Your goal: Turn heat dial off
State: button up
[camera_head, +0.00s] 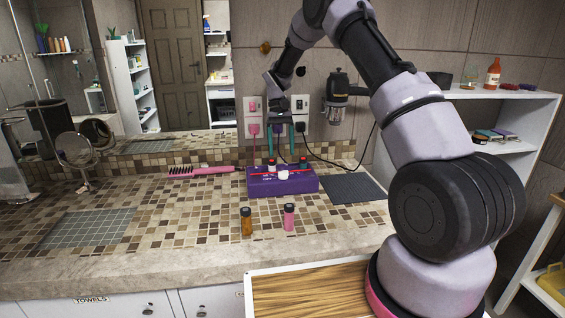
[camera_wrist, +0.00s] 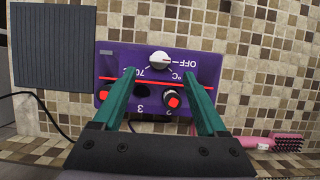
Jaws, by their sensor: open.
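A purple box (camera_head: 257,188) with a white dial (camera_head: 283,174) on it stands on the tiled counter. In the wrist view the box (camera_wrist: 208,68) shows the pale dial (camera_wrist: 159,61), with "OFF" printed to its upper right and "70" and "°C" near it. I cannot tell exactly where the dial's mark points. My gripper (camera_head: 281,154) is open above the box, fingers pointing down. In the wrist view its green fingertips (camera_wrist: 160,75) lie either side of the dial, slightly below it, with a gap; it holds nothing.
A red line crosses the box, with red-topped black sockets below it. A pink brush (camera_head: 201,171) lies left of the box and a dark grey mat (camera_head: 352,188) right. An orange bottle (camera_head: 246,222) and pink bottle (camera_head: 289,218) stand in front. Cords hang behind from plugged outlets.

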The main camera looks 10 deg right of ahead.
jog(key=shift+v, duration=2.05)
jog(key=s+d+r+m+t+y, duration=0.1)
jog(key=s+d+r+t, duration=0.15)
jog(key=s+r, duration=0.55)
jog(key=s+d+r+m+t, duration=0.1)
jog(key=s+d+r+t, duration=0.3)
jog(key=r, duration=0.9)
jog(key=s+d+r+m+t, duration=0.1)
jog(key=s+t, duration=0.1)
jog(key=s, duration=0.9)
jog(key=s+d+r+m+t+y, duration=0.1)
jog(key=s+d+r+t, duration=0.1)
jog(key=s, duration=0.9)
jog(key=shift+d+r+t, duration=0.15)
jog(key=shift+r+t, duration=0.15)
jog(key=shift+t, duration=0.25)
jog(key=shift+s, duration=0.1)
